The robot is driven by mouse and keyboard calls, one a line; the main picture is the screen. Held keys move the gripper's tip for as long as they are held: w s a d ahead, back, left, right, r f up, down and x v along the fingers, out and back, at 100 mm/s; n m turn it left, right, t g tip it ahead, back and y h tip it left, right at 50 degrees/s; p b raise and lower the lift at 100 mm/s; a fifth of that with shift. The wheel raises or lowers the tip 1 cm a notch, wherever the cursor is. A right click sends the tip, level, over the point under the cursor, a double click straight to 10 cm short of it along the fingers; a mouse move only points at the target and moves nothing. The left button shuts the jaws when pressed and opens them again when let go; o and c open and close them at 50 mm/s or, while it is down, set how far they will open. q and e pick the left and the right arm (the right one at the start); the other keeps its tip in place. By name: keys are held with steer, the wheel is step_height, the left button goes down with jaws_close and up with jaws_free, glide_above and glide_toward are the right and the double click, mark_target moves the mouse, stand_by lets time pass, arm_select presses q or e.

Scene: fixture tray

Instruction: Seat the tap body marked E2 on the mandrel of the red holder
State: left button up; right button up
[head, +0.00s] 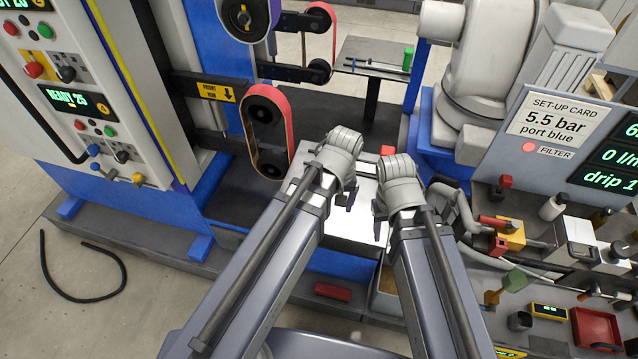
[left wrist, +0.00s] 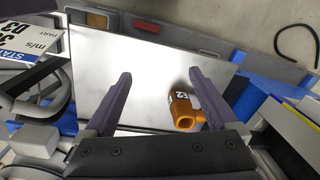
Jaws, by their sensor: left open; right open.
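The tap body (left wrist: 184,110) is orange, shows a white label reading E2, and lies on a bare metal plate (left wrist: 165,55). In the left wrist view it sits between the fingers of my left gripper (left wrist: 160,76), close to the right finger. That gripper is open and empty. In the head view my left gripper (head: 340,196) is over the plate (head: 355,222), and the tap body is hidden. My right gripper (head: 379,228) is open beside it. A small red piece (head: 387,150) shows behind the plate; I cannot tell whether it is the red holder. No mandrel is clearly visible.
A red block (head: 333,291) lies on the ledge in front of the plate. A belt grinder (head: 268,130) stands at the back left. A bench with valves and fittings (head: 560,245) is at the right. A grey machine (head: 470,110) stands behind the right arm.

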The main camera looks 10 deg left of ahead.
arm_select(q)
steer(key=w+a+n, duration=0.2)
steer(key=n, duration=0.2)
steer(key=w+a+n, duration=0.2)
steer(key=w+n, duration=0.1)
steer(key=n, duration=0.1)
steer(key=w+a+n, duration=0.2)
steer(key=w+n, duration=0.1)
steer(key=n, duration=0.1)
steer(key=shift+a+f+n+h, duration=0.15)
steer(key=shift+a+n+h, duration=0.05)
steer(key=shift+n+h, duration=0.1)
steer(key=f+b, duration=0.1)
steer(key=f+n+b, duration=0.1)
steer(key=a+n+b, duration=0.1)
steer(key=shift+w+a+f, duration=0.1)
steer(key=shift+w+f, duration=0.25)
steer(key=shift+f, duration=0.05)
steer(key=f+b, duration=0.5)
steer(key=shift+w+f, duration=0.1)
steer(key=shift+w, duration=0.3)
jaws_close()
